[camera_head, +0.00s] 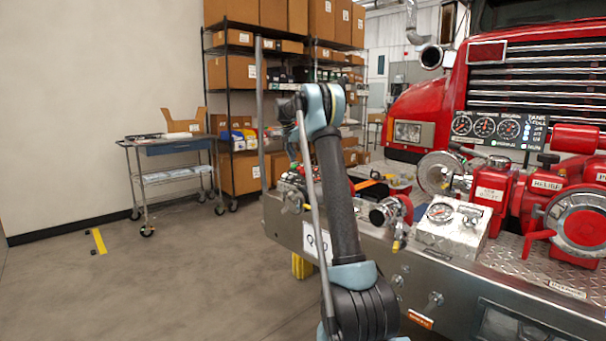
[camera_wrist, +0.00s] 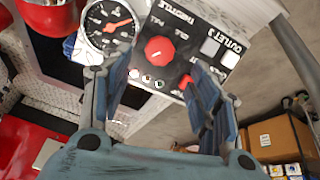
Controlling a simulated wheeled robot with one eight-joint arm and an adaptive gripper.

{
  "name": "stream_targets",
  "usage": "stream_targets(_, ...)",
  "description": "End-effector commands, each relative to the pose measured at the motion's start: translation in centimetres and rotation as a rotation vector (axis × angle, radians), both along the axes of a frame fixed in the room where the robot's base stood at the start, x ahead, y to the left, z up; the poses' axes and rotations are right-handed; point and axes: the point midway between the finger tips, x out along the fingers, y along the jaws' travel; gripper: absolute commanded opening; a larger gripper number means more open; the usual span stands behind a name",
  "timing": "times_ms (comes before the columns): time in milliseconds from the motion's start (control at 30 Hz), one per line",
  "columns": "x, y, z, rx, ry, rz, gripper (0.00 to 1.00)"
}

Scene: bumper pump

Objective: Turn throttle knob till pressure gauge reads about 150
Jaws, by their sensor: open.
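In the wrist view, a black control panel (camera_wrist: 188,34) marked THROTTLE carries a round red throttle knob (camera_wrist: 158,49) with a white mark. My gripper (camera_wrist: 158,66) is open, with blue-padded fingers on either side of the knob's place in the picture. No finger visibly touches the knob. In the head view, my arm hides most of my gripper and the panel.
A second red control (camera_wrist: 185,82) lies close to the right finger. In the head view, a steel bumper (camera_head: 450,270) with red pump fittings (camera_head: 490,195) and a silver gauge box (camera_head: 452,228) fills the right.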

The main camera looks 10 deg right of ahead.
Motion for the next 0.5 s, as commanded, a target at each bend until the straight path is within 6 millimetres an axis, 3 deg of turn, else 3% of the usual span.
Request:
stream_targets(300,1.4,-1.7,-5.1,-0.001,-0.001,0.000,0.56)
stream_targets(500,1.9,-2.4,-7.1,-0.001,-0.001,0.000,0.56)
